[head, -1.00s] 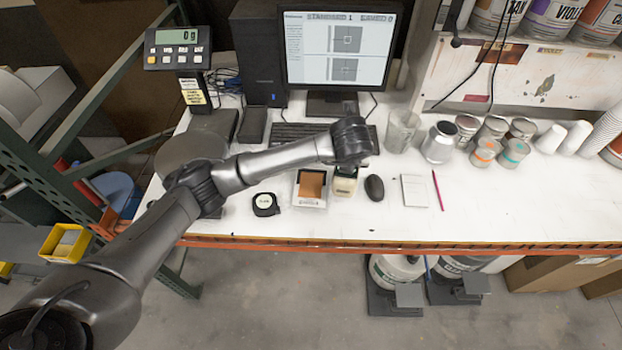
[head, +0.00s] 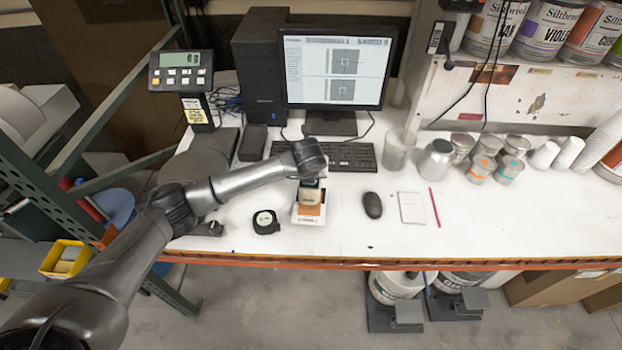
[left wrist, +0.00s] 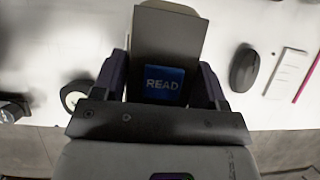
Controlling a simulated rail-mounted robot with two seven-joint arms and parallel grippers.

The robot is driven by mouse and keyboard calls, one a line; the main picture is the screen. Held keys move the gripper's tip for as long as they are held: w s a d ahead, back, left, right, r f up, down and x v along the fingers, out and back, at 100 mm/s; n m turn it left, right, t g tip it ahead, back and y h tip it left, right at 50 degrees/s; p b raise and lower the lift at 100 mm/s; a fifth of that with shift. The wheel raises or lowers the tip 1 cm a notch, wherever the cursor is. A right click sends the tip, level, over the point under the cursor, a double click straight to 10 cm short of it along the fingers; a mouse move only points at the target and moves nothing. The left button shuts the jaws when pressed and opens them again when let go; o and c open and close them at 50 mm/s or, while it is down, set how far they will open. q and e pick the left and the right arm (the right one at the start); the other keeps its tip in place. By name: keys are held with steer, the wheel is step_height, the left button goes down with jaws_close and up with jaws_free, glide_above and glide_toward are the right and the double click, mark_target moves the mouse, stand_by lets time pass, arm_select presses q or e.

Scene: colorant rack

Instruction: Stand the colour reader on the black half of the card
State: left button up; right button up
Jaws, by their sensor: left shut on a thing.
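The colour reader (head: 308,198) is a small dark and cream device with a blue READ screen, which shows in the left wrist view (left wrist: 165,82). My left gripper (head: 309,180) is shut on it from above, with one finger on each side (left wrist: 162,85). The card (head: 308,221) has a white border and a copper-brown patch that shows at the front. The reader is over the card's rear part, which it and my arm hide. I see no black half, and cannot tell whether the reader touches the card. My right gripper is not in view.
A black tape measure (head: 265,221) lies left of the card. A dark mouse (head: 372,205), a notepad (head: 412,207) and a red pencil (head: 435,207) lie to the right. The keyboard (head: 350,157) and monitor (head: 333,70) are behind. The bench's right front is clear.

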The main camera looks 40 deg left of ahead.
arm_select(q)
steer(key=shift+f, duration=1.95)
steer(key=o, duration=0.9)
steer(key=shift+f, duration=0.2)
steer(key=o, duration=0.4)
steer(key=shift+o, duration=0.2)
steer(key=shift+r, duration=0.1)
steer(key=shift+r+p, duration=0.2)
steer(key=shift+p, duration=0.15)
steer(key=b+v, duration=0.1)
steer(key=v, duration=1)
steer(key=shift+s+d+r, duration=0.15)
steer(key=shift+r, duration=0.15)
